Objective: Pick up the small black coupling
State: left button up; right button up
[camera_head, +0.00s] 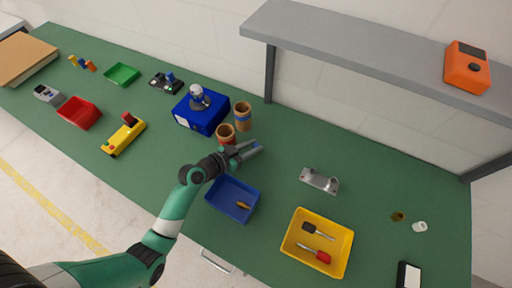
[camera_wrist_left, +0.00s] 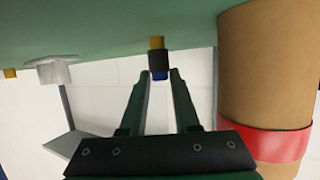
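A small black coupling (camera_wrist_left: 159,61) shows in the left wrist view, with a brass-coloured part on one side and a blue part on the other. It appears just beyond and between the fingertips of my left gripper (camera_wrist_left: 161,74). The two fingers are apart and do not visibly clamp it. In the head view my left gripper (camera_head: 252,150) is low over the table, beside the brown cylinder with a red band (camera_head: 226,134). I cannot make out the coupling in the head view. My right gripper is not in view.
The red-banded cylinder (camera_wrist_left: 265,75) stands close at the right in the wrist view. A blue tray (camera_head: 221,205) lies just in front of the gripper. A blue box (camera_head: 190,117) and another brown cylinder (camera_head: 243,112) stand behind. A metal bracket (camera_head: 320,180) is to the right.

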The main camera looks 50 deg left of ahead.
pick_arm(q)
grip_shut()
